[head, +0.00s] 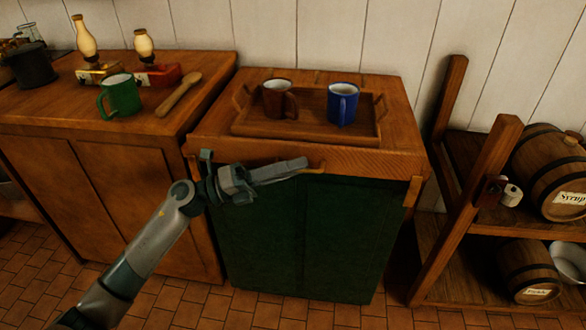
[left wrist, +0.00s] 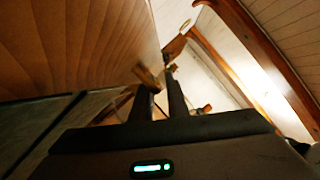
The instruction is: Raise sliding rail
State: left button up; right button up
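The rail (head: 365,164) appears to be the wooden strip along the top front of the green cabinet (head: 300,235), with a wooden bracket (head: 413,191) at its right end. My left gripper (head: 303,163) is in front of the rail's middle, fingers pointing right, and hides part of it. A small wooden piece (head: 318,166) shows just beyond the fingertips. In the left wrist view the two dark fingers (left wrist: 160,88) stand a narrow gap apart, with a wooden piece (left wrist: 147,75) by the left tip. I see nothing clearly held. My right gripper is out of view.
A wooden tray (head: 310,124) on the cabinet holds a brown mug (head: 275,100) and a blue mug (head: 342,104). A counter to the left bears a green mug (head: 122,95), a wooden spoon (head: 180,95) and lamps. A barrel rack (head: 480,190) stands at right.

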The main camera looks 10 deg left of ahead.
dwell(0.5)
